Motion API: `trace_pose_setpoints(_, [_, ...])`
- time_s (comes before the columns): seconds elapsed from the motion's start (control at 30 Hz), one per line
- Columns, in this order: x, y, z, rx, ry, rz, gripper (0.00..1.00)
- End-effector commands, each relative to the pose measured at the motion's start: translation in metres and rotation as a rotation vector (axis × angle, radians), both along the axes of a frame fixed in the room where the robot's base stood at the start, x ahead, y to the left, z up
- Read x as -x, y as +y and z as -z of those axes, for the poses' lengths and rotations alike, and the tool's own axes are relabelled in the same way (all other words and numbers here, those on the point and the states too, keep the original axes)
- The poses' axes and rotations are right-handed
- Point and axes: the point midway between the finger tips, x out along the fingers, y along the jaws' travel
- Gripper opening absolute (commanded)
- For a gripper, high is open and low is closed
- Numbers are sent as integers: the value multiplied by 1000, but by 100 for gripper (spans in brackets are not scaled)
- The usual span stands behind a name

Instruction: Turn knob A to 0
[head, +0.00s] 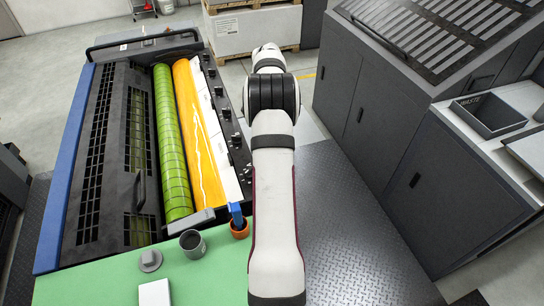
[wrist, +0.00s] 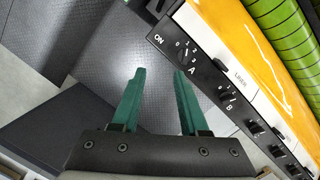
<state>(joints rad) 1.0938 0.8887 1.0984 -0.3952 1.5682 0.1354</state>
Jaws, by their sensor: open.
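Knob A (wrist: 185,55) is a small dark knob on the black control panel (wrist: 168,38), near the ON label, with white digits around it. I cannot read its setting for sure. My gripper (wrist: 159,72) has two green fingers, apart and empty. In the wrist view its fingertips are to the left of and below knob A, over the dark floor beside the panel, not touching the knob. In the head view, my arm hides the gripper, and the panel's knobs (head: 227,112) show as a row too small to tell A apart.
Knob B (wrist: 226,96) and further knobs run along the panel. Beside it lie the yellow inked roller (head: 197,130) and green roller (head: 168,140). An orange cup (head: 239,231) with a blue tool stands at the panel's near end. Dark cabinets (head: 410,160) stand to the right.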

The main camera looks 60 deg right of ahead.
Motion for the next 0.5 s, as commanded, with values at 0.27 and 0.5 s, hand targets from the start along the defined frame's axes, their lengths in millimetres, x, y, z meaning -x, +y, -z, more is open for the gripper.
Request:
trace_pose_setpoints(0.27, [-54, 13, 4, 171, -13, 12, 44])
trace_pose_setpoints(0.5, [-54, 12, 77, 171, -13, 12, 44])
